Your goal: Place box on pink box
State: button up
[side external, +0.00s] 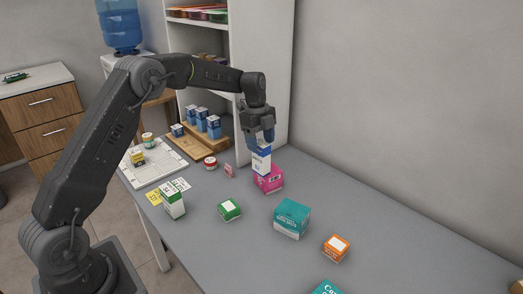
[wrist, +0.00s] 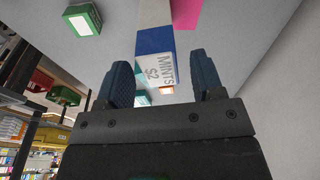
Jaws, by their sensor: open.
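In the wrist view the box (wrist: 155,42), lettered MINTS, extends out between the two finger pads of my gripper (wrist: 163,75). The fingers are open, with a gap visible on both sides of the box. Part of the pink box (wrist: 187,12) shows beyond it at the top edge.
A teal box (side external: 292,218), an orange box (side external: 336,248) and a green box (side external: 229,210) stand on the grey counter. A white and green box (side external: 172,201) is farther left. Several blue boxes stand on a wooden stand (side external: 197,143) behind. The front right counter has free room.

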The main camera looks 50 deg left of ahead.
jog(key=shift+a+r, duration=0.2)
jog(key=shift+r, duration=1.65)
jog(key=s+d+r+n+t+y, duration=0.1)
jog(key=s+d+r+n, duration=0.3)
jog(key=s+r, duration=0.3)
jog(key=s+d+r+n+t, duration=0.2)
jog(key=s+d+r+n, duration=0.35)
jog(key=s, duration=0.35)
jog(key=s+d+f+n+t, duration=0.1)
jog(key=s+n, duration=0.3)
jog(key=s, duration=0.5)
jog(key=s+d+f+n+t, duration=0.1)
jog(key=s+n, duration=0.3)
jog(key=s, duration=0.5)
jog(key=shift+d+f+t+y, duration=0.3)
jog(key=shift+d+f, duration=0.3)
jog(key=shift+f, duration=0.15)
jog(key=shift+o, duration=0.5)
jog(key=shift+n, duration=0.25)
